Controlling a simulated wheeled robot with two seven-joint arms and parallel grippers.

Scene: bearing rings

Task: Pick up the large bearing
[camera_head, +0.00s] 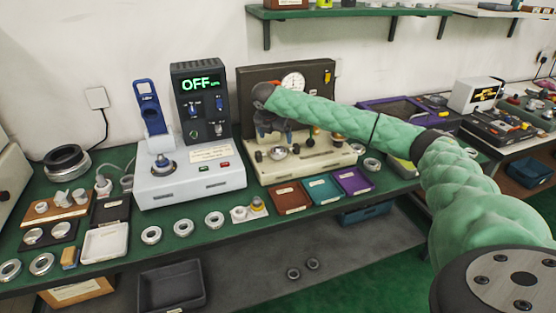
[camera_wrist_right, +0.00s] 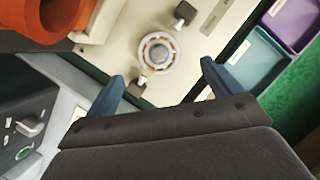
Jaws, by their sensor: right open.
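A round bearing with a pale ring and a metal centre sits on the cream machine base (camera_head: 310,160). It shows in the right wrist view (camera_wrist_right: 158,53), and a small round part at that place in the head view (camera_head: 277,153) appears to be the same one. My right gripper (camera_head: 274,134) is above the base, fingers pointing down. In the right wrist view its blue fingers (camera_wrist_right: 163,86) are apart, with nothing between the tips; the bearing lies just beyond them. Several ring bearings (camera_head: 151,235) lie along the green table's front. I cannot tell which is the large one. My left gripper is out of view.
A white tester (camera_head: 190,182) with an "OFF" display stands left of the cream machine. Red (camera_head: 289,198), teal (camera_head: 323,189) and purple (camera_head: 354,180) trays lie in front of it. A dark panel with a gauge (camera_head: 293,82) rises behind. Two rings (camera_head: 293,273) lie on the lower shelf.

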